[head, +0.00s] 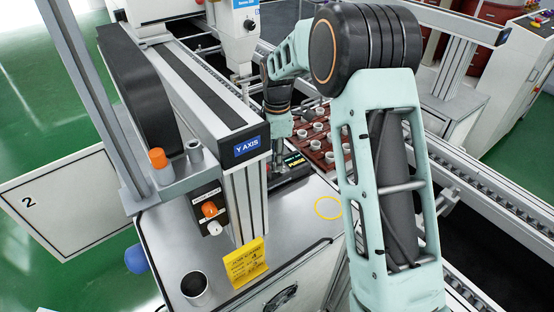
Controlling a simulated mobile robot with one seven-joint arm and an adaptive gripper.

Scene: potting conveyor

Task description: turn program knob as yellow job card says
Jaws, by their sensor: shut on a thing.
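The yellow job card (245,264) stands at the front edge of the grey machine top; its printed lines and large character are too small to read surely. A dark control box (290,178) with a small lit display (294,160) sits farther back on the same top. The display's yellow lettering is not clearly readable. My gripper (277,168) points down at the left part of this box. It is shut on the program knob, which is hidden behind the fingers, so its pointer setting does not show.
A post marked Y AXIS (252,147) rises just left of my gripper. A switch box (209,212) with orange and white buttons hangs on it. A cup (195,286) stands front left. A yellow ring (328,208) lies right. A brown tray (313,135) with white pots is behind.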

